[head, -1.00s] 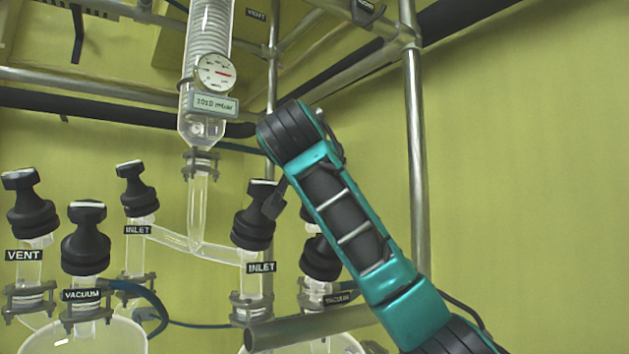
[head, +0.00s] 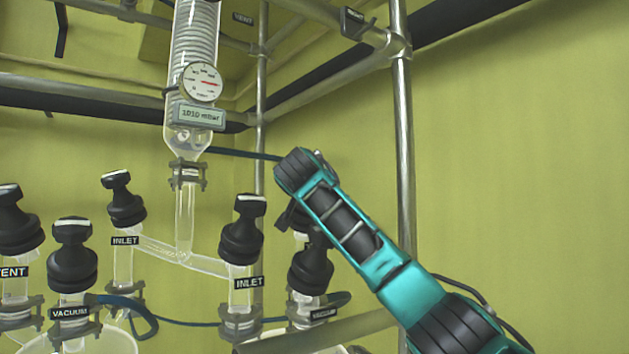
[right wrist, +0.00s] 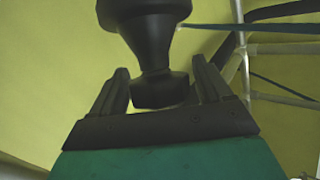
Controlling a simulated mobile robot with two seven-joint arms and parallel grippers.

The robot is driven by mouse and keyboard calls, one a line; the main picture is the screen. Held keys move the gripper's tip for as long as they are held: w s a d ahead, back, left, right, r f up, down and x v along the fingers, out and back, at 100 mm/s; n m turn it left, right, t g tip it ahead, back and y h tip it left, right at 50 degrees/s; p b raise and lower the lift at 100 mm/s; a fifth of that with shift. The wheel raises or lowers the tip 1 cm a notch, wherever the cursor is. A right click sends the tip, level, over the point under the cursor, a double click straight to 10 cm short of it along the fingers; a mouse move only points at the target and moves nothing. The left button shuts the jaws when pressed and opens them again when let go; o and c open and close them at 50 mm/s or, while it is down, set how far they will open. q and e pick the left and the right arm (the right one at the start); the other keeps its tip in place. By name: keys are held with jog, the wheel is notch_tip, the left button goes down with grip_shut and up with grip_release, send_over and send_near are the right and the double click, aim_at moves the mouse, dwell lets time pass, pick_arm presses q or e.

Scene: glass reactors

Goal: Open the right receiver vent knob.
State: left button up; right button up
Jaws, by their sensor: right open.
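In the head view, a black knob (head: 311,268) stands on the right glass receiver, partly behind my right arm; the label below it appears to read VACUUM. I make out no VENT label on this receiver. My right gripper (head: 290,216) is mostly hidden behind its own wrist, close to this knob's top. In the right wrist view, my right gripper (right wrist: 158,72) is open, with the narrow head of a black knob (right wrist: 152,35) between its fingers. No label shows there, so I cannot tell which knob it is. My left gripper is out of view.
The right receiver's INLET knob (head: 242,231) stands just left of my gripper. The VACUUM knob (head: 73,256), VENT knob (head: 17,222) and another INLET knob (head: 123,200) stand further left. A gauge (head: 203,82) hangs above. A metal post (head: 403,150) rises behind my arm.

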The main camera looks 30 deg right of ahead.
jog(key=shift+c, duration=0.4)
jog(key=c, duration=0.9)
jog(key=shift+n+t+y, duration=0.3)
jog(key=shift+n+y, duration=0.1)
jog(key=shift+n, duration=0.1)
jog(key=shift+w+a+n+t+y, duration=0.1)
jog(key=shift+a+n+t+y, duration=0.05)
jog(key=shift+n+t+y, duration=0.8)
jog(key=n+y, duration=0.2)
jog(key=n+t+y, duration=0.1)
jog(key=n+y, duration=0.3)
jog(key=shift+w+a+r+n+t, duration=0.1)
jog(key=shift+a+n+t, duration=0.2)
jog(key=shift+n+t, duration=0.05)
jog(key=n+y, duration=0.1)
jog(key=y, duration=0.1)
jog(key=n+y, duration=0.2)
jog(key=n+g+y, duration=0.1)
jog(key=n+y, duration=0.1)
jog(key=shift+a, duration=0.35)
jog(key=shift+a+n+g+y, duration=0.15)
jog(key=shift+n+g+y, duration=0.25)
jog(key=shift+n+y, duration=0.85)
jog(key=shift+n, duration=0.25)
